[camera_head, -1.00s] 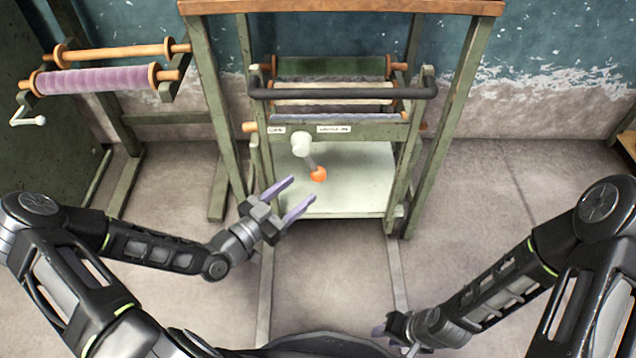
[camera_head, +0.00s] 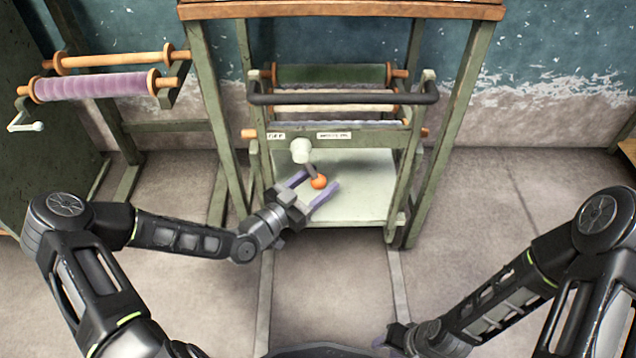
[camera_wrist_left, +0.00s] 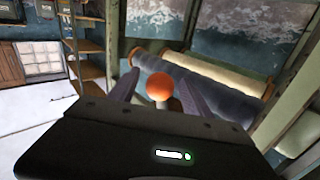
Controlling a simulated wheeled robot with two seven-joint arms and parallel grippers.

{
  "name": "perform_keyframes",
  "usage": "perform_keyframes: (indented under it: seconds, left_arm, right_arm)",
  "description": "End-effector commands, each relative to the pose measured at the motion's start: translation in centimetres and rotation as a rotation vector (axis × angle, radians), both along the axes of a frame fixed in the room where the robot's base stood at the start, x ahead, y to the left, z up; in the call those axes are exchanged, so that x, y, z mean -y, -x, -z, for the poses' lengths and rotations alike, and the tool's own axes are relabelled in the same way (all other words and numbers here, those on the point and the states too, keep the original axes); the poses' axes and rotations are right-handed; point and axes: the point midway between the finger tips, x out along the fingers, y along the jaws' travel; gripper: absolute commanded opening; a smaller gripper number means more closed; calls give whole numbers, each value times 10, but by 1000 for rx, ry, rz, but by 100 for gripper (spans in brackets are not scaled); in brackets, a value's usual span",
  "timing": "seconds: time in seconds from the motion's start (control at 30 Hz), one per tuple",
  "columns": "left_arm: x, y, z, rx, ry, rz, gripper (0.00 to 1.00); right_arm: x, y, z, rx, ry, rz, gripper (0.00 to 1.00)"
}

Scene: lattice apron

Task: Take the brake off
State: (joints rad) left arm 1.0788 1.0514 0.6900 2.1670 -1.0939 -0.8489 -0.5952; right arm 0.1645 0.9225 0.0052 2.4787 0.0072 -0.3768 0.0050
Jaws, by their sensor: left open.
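The brake lever is a short dark arm with an orange ball knob (camera_head: 319,182) at its lower end and a pale round hub (camera_head: 301,150) at its upper end. It sits on the front of a green cart frame, below two small white labels. My left gripper (camera_head: 317,182) is open, its purple fingers on either side of the orange knob in the head view. In the left wrist view the knob (camera_wrist_left: 159,88) shows between the two fingers; I cannot tell whether they touch it. My right gripper (camera_head: 390,338) is low at the bottom, partly cut off, its jaws unclear.
A dark handle bar (camera_head: 343,98) crosses the cart above the lever, with rollers behind it. A pale shelf board (camera_head: 358,190) lies below. A wooden-topped green frame stands around the cart. A purple roller (camera_head: 92,86) with a crank is at left. The floor in front is clear.

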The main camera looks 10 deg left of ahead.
Motion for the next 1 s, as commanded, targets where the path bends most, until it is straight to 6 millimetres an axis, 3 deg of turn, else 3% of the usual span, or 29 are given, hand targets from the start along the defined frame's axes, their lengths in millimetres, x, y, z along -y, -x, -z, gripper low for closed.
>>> perform_keyframes:
  seconds: [0.2,0.9,1.0]
  left_arm:
    - [0,0,0,-1,0,0,57]
    - [0,0,0,-1,0,0,0]
    - [0,0,0,-1,0,0,0]
  right_arm:
    - [0,0,0,0,0,0,36]
    - [0,0,0,-1,0,0,36]
    - [0,0,0,-1,0,0,36]
